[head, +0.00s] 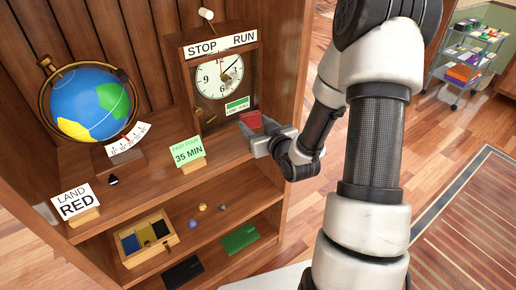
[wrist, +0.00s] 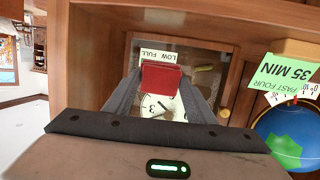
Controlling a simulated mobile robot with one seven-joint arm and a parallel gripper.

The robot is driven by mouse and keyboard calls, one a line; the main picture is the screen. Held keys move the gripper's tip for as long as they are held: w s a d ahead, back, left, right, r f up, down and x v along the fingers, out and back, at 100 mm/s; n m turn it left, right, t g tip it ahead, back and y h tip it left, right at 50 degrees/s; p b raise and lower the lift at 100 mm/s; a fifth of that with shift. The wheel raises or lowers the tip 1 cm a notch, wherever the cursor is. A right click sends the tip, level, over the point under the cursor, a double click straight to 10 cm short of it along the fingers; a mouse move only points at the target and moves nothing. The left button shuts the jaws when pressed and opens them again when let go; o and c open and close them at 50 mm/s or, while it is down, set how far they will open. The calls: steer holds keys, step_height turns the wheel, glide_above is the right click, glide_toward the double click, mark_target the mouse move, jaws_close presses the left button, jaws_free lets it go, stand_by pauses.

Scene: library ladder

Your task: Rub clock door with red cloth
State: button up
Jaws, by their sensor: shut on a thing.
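The clock (head: 222,75) stands at the right end of the upper shelf, with a white dial behind a door and a "STOP RUN" label on top. In the wrist view the clock door (wrist: 207,58) is upside down, partly hidden by my gripper and the cloth. My gripper (head: 252,125) is shut on the red cloth (head: 251,119), a small folded block, in front of the lower right of the clock. The cloth (wrist: 161,77) shows between my fingertips in the wrist view, over the door's glass below the "LOW FULL" label. I cannot tell whether it touches the door.
A globe (head: 90,103) stands at left on the upper shelf. A "35 MIN" card (head: 188,153) and a "LAND RED" card (head: 77,204) stand near its front edge. The lower shelf holds a divided tray (head: 146,237), small balls and a green book (head: 239,239). A cart (head: 466,62) stands far right.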

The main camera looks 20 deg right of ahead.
steer(key=s+a+r+n+t+y+b, duration=0.2)
steer(key=a+r+y+b, duration=0.15)
steer(key=r, duration=0.55)
steer(key=shift+b+x, duration=0.3)
steer(key=shift+x, duration=2.7)
steer(key=shift+b+x, duration=0.3)
steer(key=shift+x, duration=0.65)
steer(key=shift+d, duration=0.15)
